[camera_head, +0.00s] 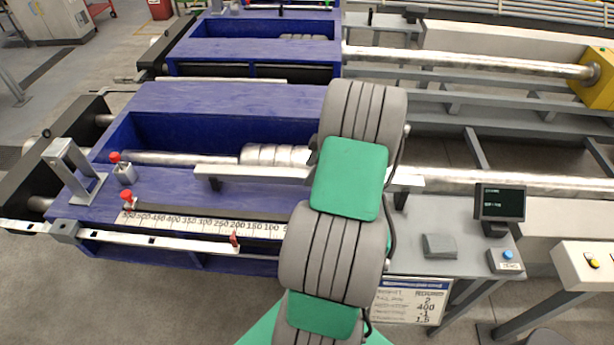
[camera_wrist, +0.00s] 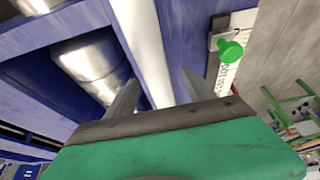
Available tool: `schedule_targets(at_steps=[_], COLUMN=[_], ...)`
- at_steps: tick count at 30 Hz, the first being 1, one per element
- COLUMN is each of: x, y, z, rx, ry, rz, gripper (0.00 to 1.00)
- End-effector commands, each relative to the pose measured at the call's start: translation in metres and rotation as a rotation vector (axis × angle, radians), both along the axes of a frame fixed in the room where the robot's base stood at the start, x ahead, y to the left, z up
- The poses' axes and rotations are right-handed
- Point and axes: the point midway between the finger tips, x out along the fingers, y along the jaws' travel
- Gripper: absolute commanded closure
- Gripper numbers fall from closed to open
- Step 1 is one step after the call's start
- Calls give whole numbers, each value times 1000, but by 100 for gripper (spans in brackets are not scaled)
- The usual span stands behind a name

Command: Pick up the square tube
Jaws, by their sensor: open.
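The square tube appears to be the long pale bar (camera_head: 250,174) lying left to right across the blue bench, above the ruler scale. My arm hides its middle, and its right end shows beyond the arm. In the wrist view the pale tube (camera_wrist: 143,35) runs down between my fingers. My gripper (camera_wrist: 158,80) is open, with one dark finger on each side of the tube. I cannot tell whether the fingers touch it or how far down they reach. In the head view my arm hides the gripper.
A shiny stepped metal bar (camera_head: 270,155) lies in the blue trough behind the tube. Red knobs (camera_head: 127,195) stand at left, and a green knob (camera_wrist: 230,48) is close right of my fingers. A small screen (camera_head: 500,203) stands on the grey shelf at right.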

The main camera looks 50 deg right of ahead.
Motion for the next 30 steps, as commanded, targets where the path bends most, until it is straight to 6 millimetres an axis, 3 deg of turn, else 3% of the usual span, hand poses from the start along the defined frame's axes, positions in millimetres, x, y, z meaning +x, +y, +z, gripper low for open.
schedule_targets(at_steps=[5, 12, 30], x=[8, 9, 9], y=[7, 7, 7], z=[-21, -24, -24], rx=[-1, -2, -1], ry=[2, 1, 2], rz=[0, 0, 0], gripper=[38, 40, 89])
